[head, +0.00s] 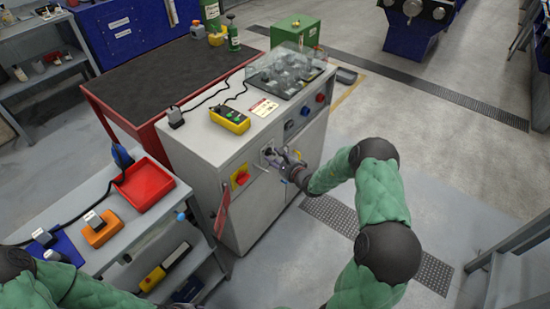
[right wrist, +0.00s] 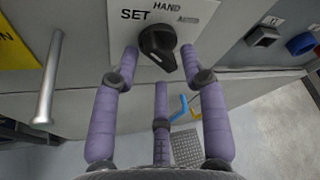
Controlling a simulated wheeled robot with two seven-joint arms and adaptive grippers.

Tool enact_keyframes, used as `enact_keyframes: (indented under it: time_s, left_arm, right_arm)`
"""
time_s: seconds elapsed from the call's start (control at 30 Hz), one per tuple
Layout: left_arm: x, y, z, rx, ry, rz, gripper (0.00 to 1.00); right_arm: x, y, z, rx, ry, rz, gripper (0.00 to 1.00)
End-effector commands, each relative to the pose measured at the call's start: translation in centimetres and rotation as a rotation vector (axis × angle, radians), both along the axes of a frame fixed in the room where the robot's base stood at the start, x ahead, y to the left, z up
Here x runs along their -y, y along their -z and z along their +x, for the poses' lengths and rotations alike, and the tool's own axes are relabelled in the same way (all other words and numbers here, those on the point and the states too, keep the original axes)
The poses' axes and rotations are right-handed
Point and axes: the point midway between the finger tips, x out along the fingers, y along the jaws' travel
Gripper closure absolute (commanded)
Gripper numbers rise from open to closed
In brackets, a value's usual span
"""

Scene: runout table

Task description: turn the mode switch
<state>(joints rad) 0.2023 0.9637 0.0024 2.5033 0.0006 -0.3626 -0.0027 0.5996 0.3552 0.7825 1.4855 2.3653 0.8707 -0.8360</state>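The mode switch (right wrist: 157,42) is a black rotary knob on a pale plate (right wrist: 205,12) lettered SET, HAND and a third, blurred word at the right. The knob's grip slants toward the lower right in the right wrist view; its exact setting is unclear. My right gripper (right wrist: 160,56) is open, with one purple finger at each side of the knob and a third below. Small gaps show between the fingertips and the knob. In the head view the right gripper (head: 281,158) is at the cabinet front and largely covers the switch. My left gripper is out of view.
The pale cabinet (head: 196,158) has a red-and-yellow switch (head: 241,177) left of the gripper and blue (head: 304,111) and red (head: 320,98) buttons to the right. A metal bar handle (right wrist: 47,85) stands out at the left. Blue and yellow levers hang below. Open floor lies right.

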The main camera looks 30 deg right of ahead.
Motion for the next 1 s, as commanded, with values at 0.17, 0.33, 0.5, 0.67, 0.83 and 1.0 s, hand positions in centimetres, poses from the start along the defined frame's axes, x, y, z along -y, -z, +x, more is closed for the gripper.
enact_keyframes:
  time_s: [0.17,0.33,0.5,0.67,0.83,1.0]
  left_arm:
    - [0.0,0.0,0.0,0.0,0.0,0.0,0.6]
    - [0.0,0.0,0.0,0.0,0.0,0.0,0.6]
    - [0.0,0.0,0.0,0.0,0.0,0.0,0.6]
    - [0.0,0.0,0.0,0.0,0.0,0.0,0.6]
    - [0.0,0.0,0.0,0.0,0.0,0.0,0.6]
    - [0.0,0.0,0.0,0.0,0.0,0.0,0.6]
  right_arm:
    - [-0.1,-0.3,0.1,0.006,-0.002,-0.002,0.56]
    - [0.0,-0.5,-0.4,0.007,-0.003,-0.003,0.56]
    - [0.3,-1.2,-2.5,0.008,0.0,-0.003,0.56]
    - [0.7,-2.0,-5.4,0.007,0.001,-0.003,0.56]
    - [0.9,-2.8,-8.4,0.006,0.0,-0.004,0.56]
    - [1.1,-3.2,-10.4,0.005,0.0,-0.004,0.56]
